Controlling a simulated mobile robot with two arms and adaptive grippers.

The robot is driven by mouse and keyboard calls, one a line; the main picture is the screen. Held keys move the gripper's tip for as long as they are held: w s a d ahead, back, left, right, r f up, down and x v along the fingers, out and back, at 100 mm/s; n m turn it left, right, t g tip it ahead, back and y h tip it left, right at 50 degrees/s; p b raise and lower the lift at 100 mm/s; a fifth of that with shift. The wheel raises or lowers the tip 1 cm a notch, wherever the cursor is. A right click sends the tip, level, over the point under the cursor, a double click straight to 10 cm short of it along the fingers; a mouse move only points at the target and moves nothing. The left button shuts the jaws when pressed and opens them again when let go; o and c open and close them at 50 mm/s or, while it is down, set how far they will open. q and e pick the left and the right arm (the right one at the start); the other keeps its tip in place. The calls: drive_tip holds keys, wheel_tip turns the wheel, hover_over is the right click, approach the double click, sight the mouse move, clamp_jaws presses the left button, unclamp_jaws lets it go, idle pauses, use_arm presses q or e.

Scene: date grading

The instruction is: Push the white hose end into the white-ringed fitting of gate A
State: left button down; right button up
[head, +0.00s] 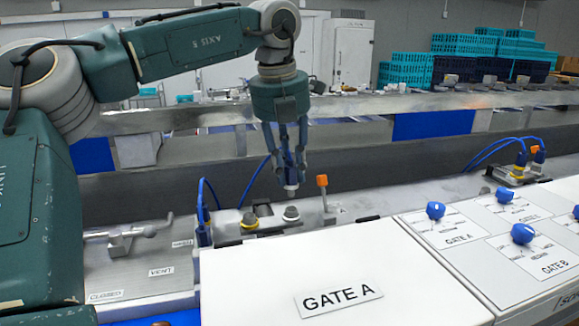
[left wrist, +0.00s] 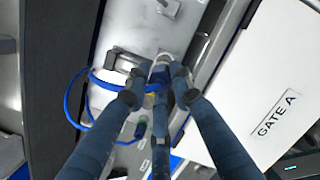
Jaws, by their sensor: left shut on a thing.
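My left gripper (head: 288,172) points straight down with its fingers shut on the white hose end (head: 290,188). Its white tip shows below the fingers, with the blue hose trailing down to the left. The white-ringed fitting (head: 291,214) of gate A is just below the tip, and a small gap appears between them. In the left wrist view the fingers of the left gripper (left wrist: 160,84) close around the blue hose end, and the fingers hide much of it. The gate A panel (head: 340,302) is the white box in front. My right gripper is not in view.
A yellow-ringed fitting (head: 249,222) is left of the white-ringed one. An orange-tipped lever (head: 322,183) stands close on the right. A blue hose (left wrist: 73,108) loops beside the fittings. A metal valve handle (head: 124,234) is at left. Gate B's fittings (head: 515,172) are far right.

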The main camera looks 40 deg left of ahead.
sight(289, 188)
use_arm(q)
drive_tip(key=shift+f+b, duration=0.35)
idle(0.3)
drive_tip(key=shift+f+b, duration=0.45)
drive_tip(key=shift+f, duration=0.25)
drive_tip(key=shift+s+b+x, duration=0.15)
drive_tip(key=shift+b+x, duration=0.25)
drive_tip(key=shift+x, duration=0.3)
drive_tip(key=shift+s+b+x, duration=0.15)
drive_tip(key=shift+b+x, duration=0.25)
drive_tip(key=shift+x, duration=0.3)
idle(1.8)
drive_tip(key=shift+f, duration=0.1)
drive_tip(key=c, duration=2.2)
unclamp_jaws()
drive_tip(key=o, duration=1.1)
